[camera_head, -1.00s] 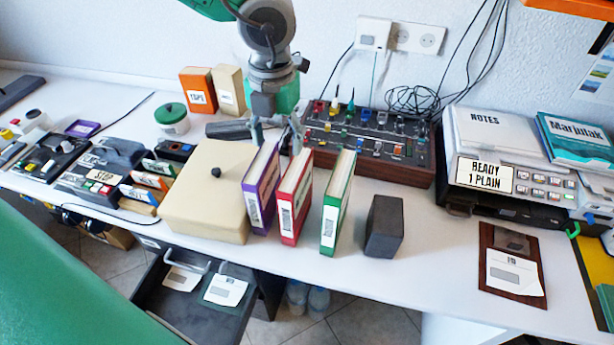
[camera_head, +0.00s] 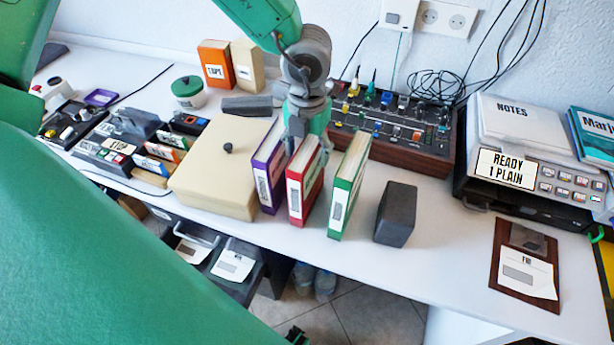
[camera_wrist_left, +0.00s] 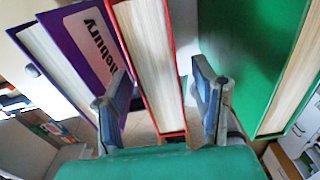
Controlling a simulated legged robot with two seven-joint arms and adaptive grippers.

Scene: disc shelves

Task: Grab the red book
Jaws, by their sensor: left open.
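The red book (camera_head: 304,182) stands upright on the white table, between the purple book (camera_head: 268,172) and the green book (camera_head: 347,186). My left gripper (camera_head: 306,135) is open above and behind the red book, its lower part partly hidden by the books. In the left wrist view, the red book (camera_wrist_left: 150,60) lies between the two spread fingers of the gripper (camera_wrist_left: 160,98). One finger is by the purple book's side (camera_wrist_left: 85,45), the other is in the gap before the green book (camera_wrist_left: 240,50). My right gripper is not seen.
A beige box (camera_head: 225,170) with a black knob stands left of the books. A dark block (camera_head: 396,214) stands to their right. A control panel (camera_head: 400,135) with knobs lies behind, and a printer (camera_head: 530,150) stands at the right. The table's front edge is close.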

